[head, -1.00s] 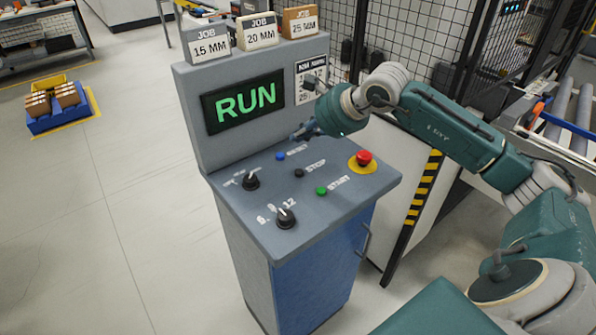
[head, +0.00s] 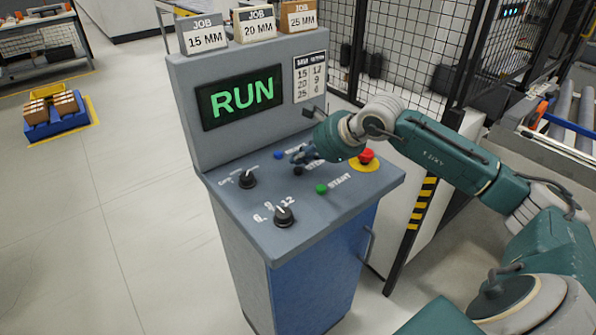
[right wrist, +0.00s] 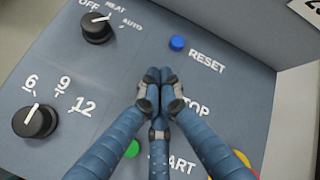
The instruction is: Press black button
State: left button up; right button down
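The black button (head: 298,171), beside the partly covered STOP label, is on the grey control panel (head: 240,214). My right gripper (head: 297,156) is over the panel, its fingertips just behind and above the black button in the head view. In the right wrist view the fingers (right wrist: 160,76) are drawn together with nothing between them, and they hide the black button. Part of the STOP label (right wrist: 195,107) shows beside them. I cannot tell whether the fingertips touch the panel. My left gripper is not in view.
A blue RESET button (head: 278,156), a green START button (head: 321,189) and a red mushroom button (head: 366,156) are close by. Two black knobs (head: 247,179) (head: 284,216) are at the left and front. The upright screen (head: 241,97) behind reads RUN.

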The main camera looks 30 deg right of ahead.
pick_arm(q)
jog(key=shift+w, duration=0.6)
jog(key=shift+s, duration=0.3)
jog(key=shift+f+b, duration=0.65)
pick_arm(e)
jog(key=shift+f, duration=0.4)
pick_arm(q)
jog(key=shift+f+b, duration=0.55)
pick_arm(e)
jog(key=shift+f, duration=0.5)
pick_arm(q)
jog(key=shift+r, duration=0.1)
pick_arm(e)
jog(key=shift+r, duration=0.1)
pick_arm(q)
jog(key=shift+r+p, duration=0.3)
jog(key=shift+p, duration=0.1)
pick_arm(e)
jog(key=shift+r, duration=0.8)
